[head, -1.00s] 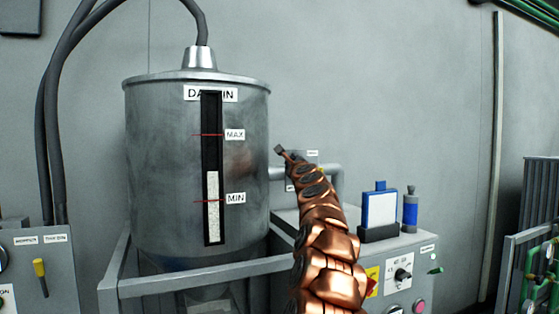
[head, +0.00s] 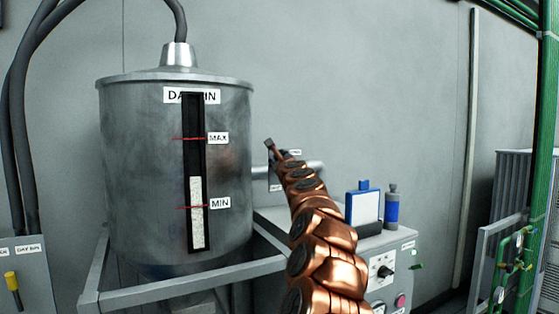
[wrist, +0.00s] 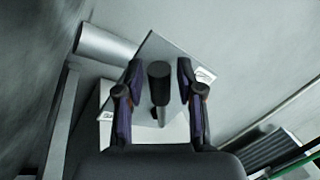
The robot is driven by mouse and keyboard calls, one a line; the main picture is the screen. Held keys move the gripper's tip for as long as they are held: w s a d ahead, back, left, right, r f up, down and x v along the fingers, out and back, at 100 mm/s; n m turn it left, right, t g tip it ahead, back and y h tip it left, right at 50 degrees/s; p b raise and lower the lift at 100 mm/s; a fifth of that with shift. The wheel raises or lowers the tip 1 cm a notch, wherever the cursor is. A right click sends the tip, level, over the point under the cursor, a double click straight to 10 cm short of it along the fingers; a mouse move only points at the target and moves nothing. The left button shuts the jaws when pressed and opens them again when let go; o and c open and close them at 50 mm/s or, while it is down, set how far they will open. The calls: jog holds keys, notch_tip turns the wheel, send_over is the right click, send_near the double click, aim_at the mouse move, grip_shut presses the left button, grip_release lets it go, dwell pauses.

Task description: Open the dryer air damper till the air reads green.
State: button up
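A dark, round-ended handle (wrist: 159,72) on a thin stem stands between the two fingers of my gripper (wrist: 160,88) in the wrist view. Both fingers are apart, with a narrow gap to the handle on each side. Behind the handle is a pale plate or box face (wrist: 180,65) with a small white label. In the head view my gripper (head: 272,147) is at the end of my copper arm, beside a grey pipe (head: 314,167) and small white labels. My arm hides most of the damper there. I cannot make out an air reading or a green mark.
A large metal day bin (head: 135,170) stands left, with a level window between MIN and MAX. A grey rail (head: 185,284) runs before it. A cabinet at right carries a blue-framed white block (head: 363,207) and a blue bottle (head: 391,208). Green pipes (head: 543,150) stand far right.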

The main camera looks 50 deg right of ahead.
jog(key=shift+o, duration=0.5)
jog(key=v, duration=1.2)
dwell(0.7)
jog(key=shift+s, duration=0.15)
dwell(0.5)
